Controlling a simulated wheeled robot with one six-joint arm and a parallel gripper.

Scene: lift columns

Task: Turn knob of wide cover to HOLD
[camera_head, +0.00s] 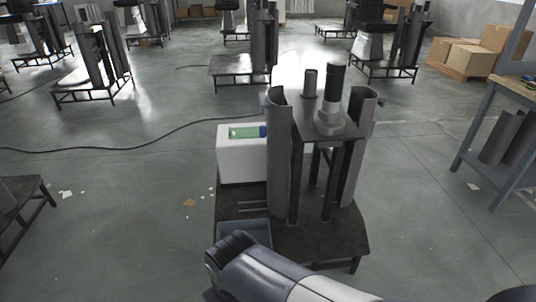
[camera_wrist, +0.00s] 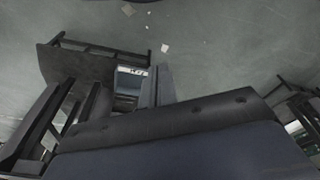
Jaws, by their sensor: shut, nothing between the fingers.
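The lift column assembly stands upright on a low dark table (camera_head: 335,245) in the head view. A tall curved grey cover (camera_head: 279,160) is at its left, and another curved cover (camera_head: 358,150) is at its right. Between them is a dark plate (camera_head: 310,122) bearing a stepped dark cylinder (camera_head: 331,105) and a shorter post (camera_head: 310,84). I cannot make out a knob or a HOLD mark, or tell which cover is the wide one. My arm is in front of the table.
A white box (camera_head: 240,165) with a green panel stands left of the left cover. A blue-grey bin (camera_head: 245,233) is at the table's front left. A workbench (camera_head: 490,125) is at right. Floor left of the table is mostly clear, with a cable (camera_head: 130,147) and scraps.

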